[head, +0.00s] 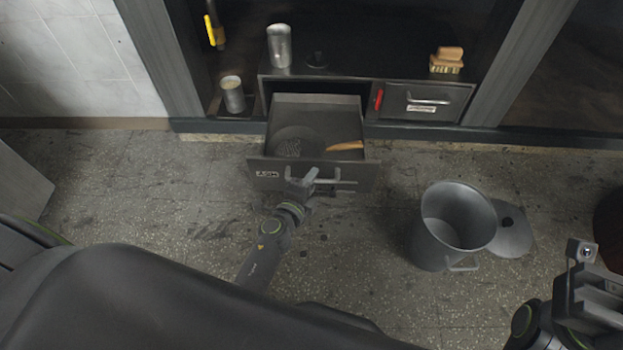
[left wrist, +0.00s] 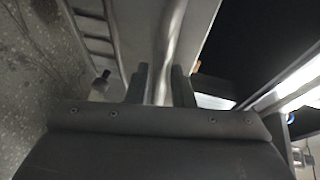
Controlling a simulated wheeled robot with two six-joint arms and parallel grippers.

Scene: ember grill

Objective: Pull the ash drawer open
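The ash drawer (head: 274,172) stands pulled out from the cabinet in the head view, with its inside showing. It holds a dark grey heap and a thing with an orange-brown handle (head: 345,145). A light grey bar handle (head: 335,184) runs across its front. My left gripper (head: 307,184) is at this handle. In the left wrist view the handle bar (left wrist: 168,50) passes between the two dark fingers of my left gripper (left wrist: 161,85), which are closed on it. My right gripper (head: 598,290) is at the lower right, away from the drawer; its fingers are unclear.
A grey metal bucket (head: 431,235) stands on the floor right of the drawer, beside a flat grey lid (head: 513,232). A shut drawer (head: 425,103) with a red tag is to the right.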

